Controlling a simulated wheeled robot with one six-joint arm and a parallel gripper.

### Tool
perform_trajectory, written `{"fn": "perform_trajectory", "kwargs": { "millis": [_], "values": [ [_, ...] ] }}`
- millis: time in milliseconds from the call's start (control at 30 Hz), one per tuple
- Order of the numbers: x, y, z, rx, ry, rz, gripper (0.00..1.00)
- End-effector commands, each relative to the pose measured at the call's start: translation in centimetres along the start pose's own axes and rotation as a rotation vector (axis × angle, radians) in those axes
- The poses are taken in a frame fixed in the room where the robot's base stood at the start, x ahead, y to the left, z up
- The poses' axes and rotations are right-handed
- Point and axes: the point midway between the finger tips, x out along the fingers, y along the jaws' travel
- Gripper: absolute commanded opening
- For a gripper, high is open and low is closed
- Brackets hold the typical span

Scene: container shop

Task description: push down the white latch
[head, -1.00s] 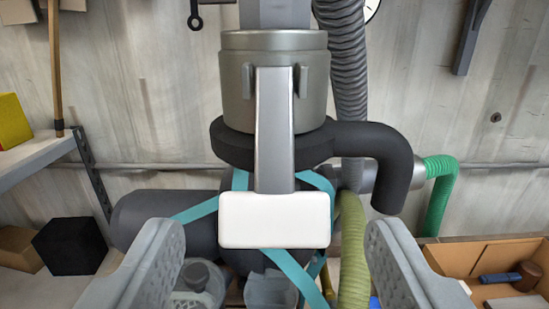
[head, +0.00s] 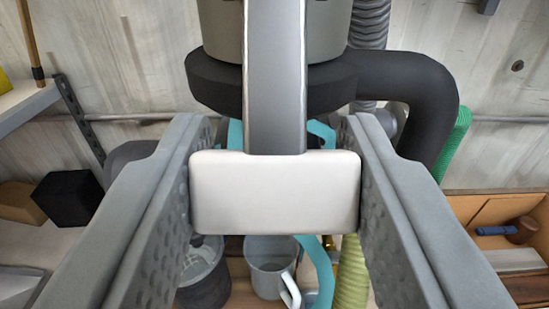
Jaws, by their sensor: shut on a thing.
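The white latch (head: 275,192) is a rounded white block at the lower end of a grey metal lever (head: 275,80). The lever hangs in front of a grey cylinder (head: 222,30) with a black collar (head: 215,82) below it. My gripper (head: 275,195) is shut on the white latch, with one grey dimpled finger against its left end and the other against its right end. The latch's back side is hidden.
Teal straps (head: 318,265) and a yellow-green hose (head: 350,275) hang below. A wooden box (head: 470,205) is at right.

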Motion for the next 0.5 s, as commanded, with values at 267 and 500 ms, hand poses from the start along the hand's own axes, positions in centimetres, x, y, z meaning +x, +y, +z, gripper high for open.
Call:
{"fn": "perform_trajectory", "kwargs": {
  "millis": [267, 500],
  "values": [
    [0.49, 0.0, 0.38, 0.0, 0.082, 0.0, 0.17],
    [0.98, -0.01, 0.56, 0.0, 0.177, 0.0, 0.17]
  ]
}}
